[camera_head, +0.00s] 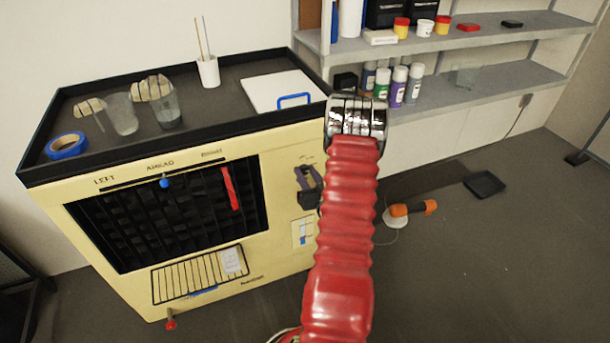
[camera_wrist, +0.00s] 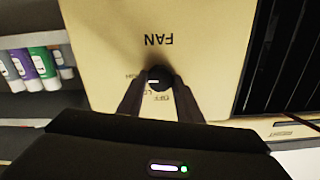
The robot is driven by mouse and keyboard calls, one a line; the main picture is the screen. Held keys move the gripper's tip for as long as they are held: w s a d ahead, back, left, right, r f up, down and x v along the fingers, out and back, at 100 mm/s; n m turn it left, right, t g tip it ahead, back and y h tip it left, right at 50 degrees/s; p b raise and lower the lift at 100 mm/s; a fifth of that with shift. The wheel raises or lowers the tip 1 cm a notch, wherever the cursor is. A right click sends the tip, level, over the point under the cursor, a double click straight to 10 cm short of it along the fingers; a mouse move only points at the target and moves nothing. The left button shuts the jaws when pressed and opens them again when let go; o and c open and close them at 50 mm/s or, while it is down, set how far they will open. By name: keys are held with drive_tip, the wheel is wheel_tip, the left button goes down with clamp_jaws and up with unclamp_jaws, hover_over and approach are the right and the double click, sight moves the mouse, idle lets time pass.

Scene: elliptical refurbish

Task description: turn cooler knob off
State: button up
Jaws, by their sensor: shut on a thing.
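The cooler (camera_head: 285,235) is a cream cabinet with a dark grille on its front. Its black round knob (camera_wrist: 160,78) sits on the panel under the word FAN, which appears upside down in the wrist view. A white mark shows on the knob, and part of the OFF and LO lettering is visible beside it. My gripper (camera_wrist: 158,82) is shut on the knob, one dark finger on each side. In the head view my gripper (camera_head: 308,187) is at the panel right of the grille, partly hidden by my red arm, and the knob itself is hidden there.
The cooler's black-rimmed top (camera_head: 230,88) holds cups, blue tape (camera_head: 67,146) and a white board (camera_head: 282,91). Shelves (camera_head: 470,85) with bottles stand behind at right. An orange-handled tool (camera_head: 408,209) and a black tray (camera_head: 484,184) lie on the otherwise mostly clear floor.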

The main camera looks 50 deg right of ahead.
drive_tip(key=shift+w+a+n, duration=0.1)
drive_tip(key=shift+w+n, duration=0.1)
drive_tip(key=shift+n, duration=0.1)
drive_tip(key=n, duration=0.4)
drive_tip(key=shift+a, duration=0.1)
drive_tip(key=n, duration=0.4)
drive_tip(key=shift+w+n, duration=0.15)
drive_tip(key=shift+n, duration=0.25)
drive_tip(key=shift+a+f+n, duration=0.1)
drive_tip(key=shift+f+n, duration=0.05)
drive_tip(key=shift+n, duration=2)
drive_tip(key=shift+a+f+n, duration=0.1)
drive_tip(key=shift+n, duration=2.05)
